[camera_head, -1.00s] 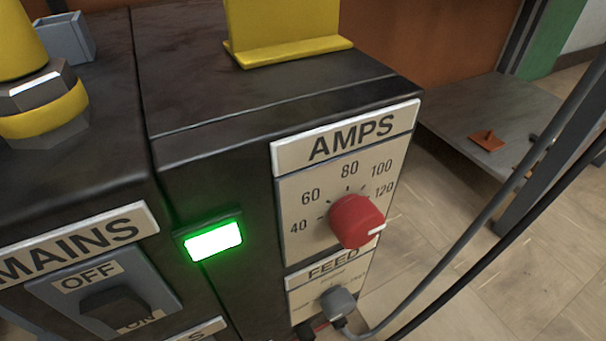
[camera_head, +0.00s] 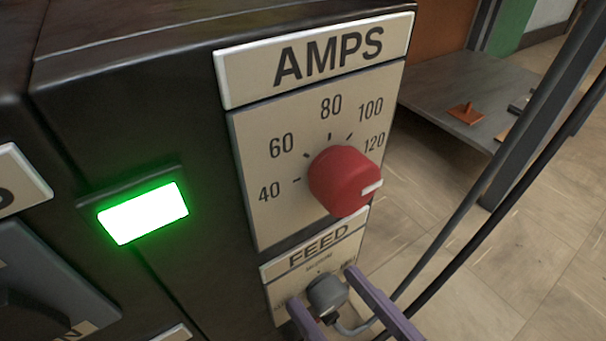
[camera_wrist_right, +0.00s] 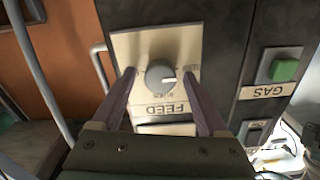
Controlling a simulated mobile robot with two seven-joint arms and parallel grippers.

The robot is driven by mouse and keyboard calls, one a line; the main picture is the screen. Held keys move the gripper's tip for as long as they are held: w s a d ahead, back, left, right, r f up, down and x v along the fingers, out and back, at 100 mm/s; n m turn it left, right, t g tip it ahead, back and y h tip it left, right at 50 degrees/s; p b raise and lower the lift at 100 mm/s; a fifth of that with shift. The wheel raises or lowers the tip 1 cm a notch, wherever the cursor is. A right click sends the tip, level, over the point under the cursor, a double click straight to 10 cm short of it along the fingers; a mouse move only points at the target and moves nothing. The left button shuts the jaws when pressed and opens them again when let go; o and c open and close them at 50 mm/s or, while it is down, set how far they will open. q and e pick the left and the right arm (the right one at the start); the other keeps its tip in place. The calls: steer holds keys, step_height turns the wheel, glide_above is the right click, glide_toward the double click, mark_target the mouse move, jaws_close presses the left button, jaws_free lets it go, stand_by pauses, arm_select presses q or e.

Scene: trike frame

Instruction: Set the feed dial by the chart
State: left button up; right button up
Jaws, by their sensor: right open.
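The feed dial (camera_head: 327,293) is a small grey round knob on a cream plate under the FEED label (camera_head: 318,247), low on the dark machine's panel. In the right wrist view the dial (camera_wrist_right: 160,76) shows a white mark pointing right, and the FEED lettering (camera_wrist_right: 167,110) is upside down. My right gripper (camera_head: 322,287) has purple fingers, one on each side of the dial, open. In the right wrist view the gripper (camera_wrist_right: 162,72) straddles the dial with gaps on both sides. The scale print is too small to read. No chart shows. My left gripper is not in view.
A red AMPS knob (camera_head: 342,181) sits above the dial, its white mark pointing right, past 120. A lit green lamp (camera_head: 143,213) is at left. Dark cables (camera_head: 480,180) run close by on the right. A green GAS button (camera_wrist_right: 284,66) shows in the wrist view.

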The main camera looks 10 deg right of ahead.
steer(key=shift+s, duration=0.1)
jaws_close()
stand_by(0.5)
